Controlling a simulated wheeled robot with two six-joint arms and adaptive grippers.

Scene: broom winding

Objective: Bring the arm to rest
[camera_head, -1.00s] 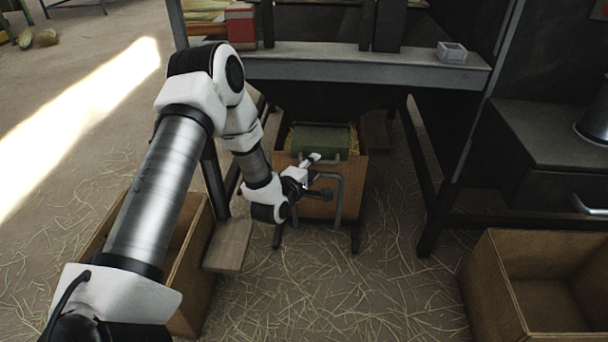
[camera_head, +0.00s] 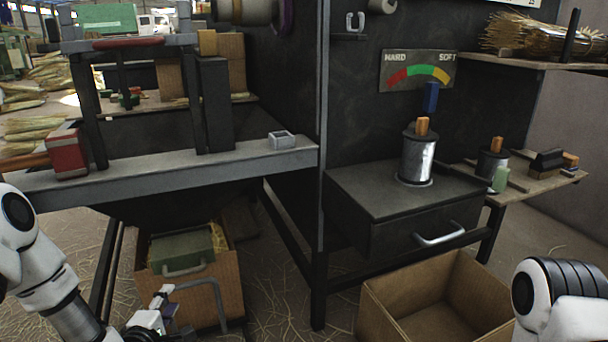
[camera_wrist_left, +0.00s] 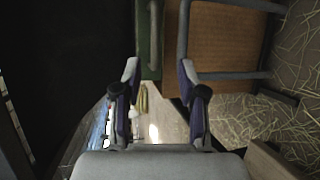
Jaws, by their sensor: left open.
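My left gripper (camera_head: 166,294) is low at the lower left of the head view. It is just in front of a wooden box (camera_head: 217,276) that holds a green case (camera_head: 182,251) with a grey handle. In the left wrist view the gripper (camera_wrist_left: 158,76) has its two fingers apart, with nothing between them. The green case (camera_wrist_left: 149,40) shows beyond the fingertips. At the lower right of the head view is a part of my right arm; its gripper is out of frame.
A grey bent bar (camera_head: 219,298) stands close to the left gripper. The workbench edge (camera_head: 228,170) is above it. An open empty box (camera_head: 440,300) stands at the right, below a dark cabinet with a drawer (camera_head: 425,232). Straw lies on the floor.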

